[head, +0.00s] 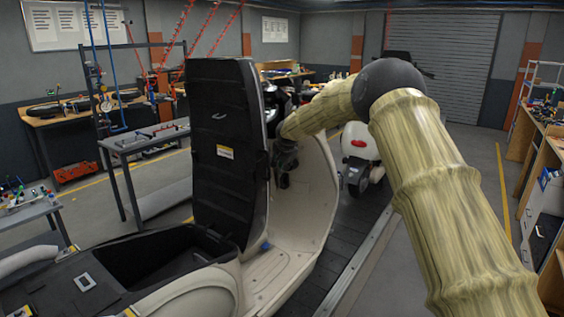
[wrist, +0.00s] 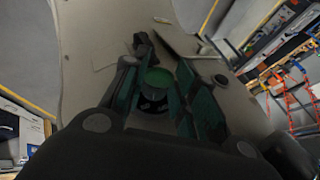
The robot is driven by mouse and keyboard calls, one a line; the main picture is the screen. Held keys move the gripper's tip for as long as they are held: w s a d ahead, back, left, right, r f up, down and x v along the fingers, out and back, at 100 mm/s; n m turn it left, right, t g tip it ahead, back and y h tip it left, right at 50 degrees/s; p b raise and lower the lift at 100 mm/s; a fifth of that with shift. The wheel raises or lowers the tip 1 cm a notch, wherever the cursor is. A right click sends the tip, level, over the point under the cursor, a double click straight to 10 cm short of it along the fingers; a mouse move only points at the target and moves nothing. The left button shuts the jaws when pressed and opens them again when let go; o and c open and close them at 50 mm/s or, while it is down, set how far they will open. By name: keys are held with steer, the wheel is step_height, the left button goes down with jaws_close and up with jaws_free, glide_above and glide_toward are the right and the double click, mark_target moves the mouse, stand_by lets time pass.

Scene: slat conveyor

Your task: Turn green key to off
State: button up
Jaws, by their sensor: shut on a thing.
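The green key (wrist: 157,77) sits in a dark round lock (wrist: 152,103) with pale markings on a cream scooter panel, seen in the wrist view. My gripper (wrist: 158,80) has its two fingers on either side of the key and is shut on it. In the head view my gripper (head: 285,168) reaches the inner face of the scooter's (head: 318,185) front panel. The key is hidden there. The exact angle of the key is hard to read, as the fingers partly cover the lock.
The scooter's raised black seat (head: 222,140) stands upright just left of my gripper. A black hook-like part (wrist: 143,43) sticks out near the key. The scooter stands on the slat conveyor (head: 345,240); another white scooter (head: 358,150) is behind it.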

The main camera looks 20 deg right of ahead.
steer(key=shift+w+a+r+n+g+h+p, duration=0.1)
steer(key=shift+n+g+h+p, duration=0.35)
steer(key=shift+p, duration=0.8)
steer(key=shift+r+n+g+h+p, duration=0.15)
steer(key=shift+g+p, duration=0.5)
steer(key=shift+p, duration=0.55)
steer(key=shift+f, duration=0.2)
steer(key=shift+p, duration=0.35)
steer(key=shift+r+g, duration=0.15)
steer(key=shift+g, duration=0.15)
steer(key=shift+w+g+h+p, duration=0.1)
steer(key=shift+g+h+p, duration=0.2)
steer(key=shift+h, duration=0.1)
steer(key=shift+n+g+h, duration=0.3)
steer(key=shift+n+g, duration=0.1)
